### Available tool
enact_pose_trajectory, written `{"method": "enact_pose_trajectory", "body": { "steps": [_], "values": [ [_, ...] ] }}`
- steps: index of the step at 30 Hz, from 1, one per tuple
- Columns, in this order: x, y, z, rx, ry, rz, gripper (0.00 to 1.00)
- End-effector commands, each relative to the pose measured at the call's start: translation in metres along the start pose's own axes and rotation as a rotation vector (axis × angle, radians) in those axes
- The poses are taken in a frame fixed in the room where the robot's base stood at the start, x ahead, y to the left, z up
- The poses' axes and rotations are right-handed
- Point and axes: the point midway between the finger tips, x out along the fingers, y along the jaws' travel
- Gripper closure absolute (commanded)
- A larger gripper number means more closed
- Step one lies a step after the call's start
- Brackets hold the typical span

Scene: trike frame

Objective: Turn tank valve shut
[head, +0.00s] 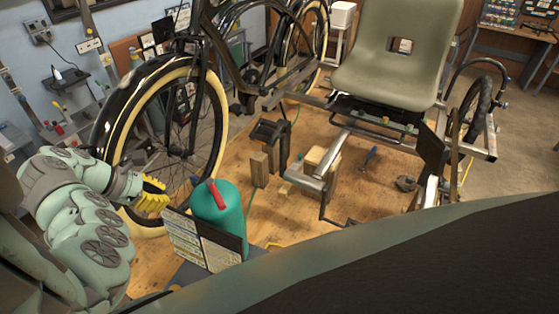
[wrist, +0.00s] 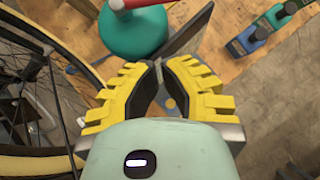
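The teal tank (head: 222,221) stands upright on the wooden bench right of my gripper, with a red handle-like part (head: 216,194) on top. In the wrist view the tank (wrist: 133,36) is beyond my fingertips near the top edge, and the red part (wrist: 140,3) is cut off by the frame. My gripper (head: 158,191) has yellow ridged fingers with dark pads. My gripper is apart from the tank. The valve's setting cannot be told.
A bicycle wheel with a cream tyre (head: 222,110) stands close beside my gripper. A dark panel with labelled sheets (head: 190,240) is in front of the tank. Bottles (wrist: 247,40) show at the wrist view's upper right.

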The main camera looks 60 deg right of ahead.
Motion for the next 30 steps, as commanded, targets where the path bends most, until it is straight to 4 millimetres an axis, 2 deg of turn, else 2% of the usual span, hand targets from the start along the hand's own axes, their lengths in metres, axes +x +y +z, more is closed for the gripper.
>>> {"method": "enact_pose_trajectory", "body": {
  "steps": [1,3,16,22,30],
  "values": [
    [0.015,-0.001,-0.003,0.006,0.000,-0.005,1.00],
    [0.027,-0.001,-0.004,0.007,0.000,-0.006,1.00],
    [0.084,-0.002,0.002,0.006,0.003,-0.009,1.00],
    [0.098,-0.003,0.017,0.006,0.003,-0.011,1.00],
    [0.112,-0.002,0.025,0.007,0.003,-0.007,1.00]
  ]
}}
